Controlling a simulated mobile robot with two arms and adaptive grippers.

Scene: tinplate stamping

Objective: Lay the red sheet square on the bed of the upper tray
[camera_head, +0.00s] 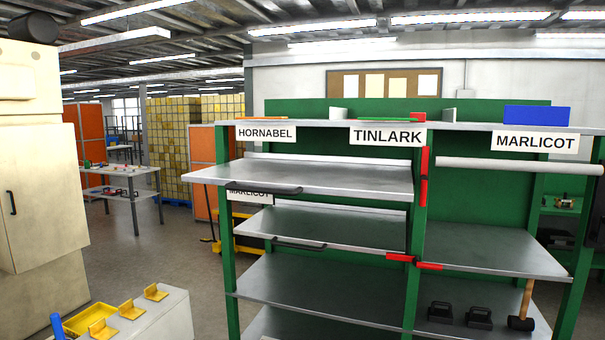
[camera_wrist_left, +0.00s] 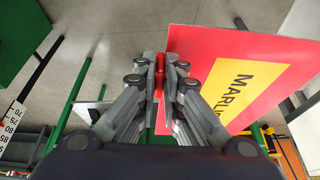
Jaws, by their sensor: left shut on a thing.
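The red sheet (camera_wrist_left: 205,48) shows in the left wrist view, with a yellow label whose dark letters begin "MARLI". My left gripper (camera_wrist_left: 160,72) is shut on the sheet near its left edge in that view. Part of the sheet lies behind the fingers, and its right side runs out of the picture. In the head view the upper tray (camera_head: 310,177) is a grey metal shelf jutting forward from the green rack's left bay, with a dark front handle. Its bed looks bare. Neither gripper nor the sheet shows in the head view.
A second grey tray (camera_head: 320,228) sits below the upper one. Green posts (camera_head: 420,200) bear red brackets. A pale roller (camera_head: 515,165) crosses the right bay. A white bench with yellow brackets (camera_head: 130,309) stands at lower left. A mallet (camera_head: 521,322) stands at lower right.

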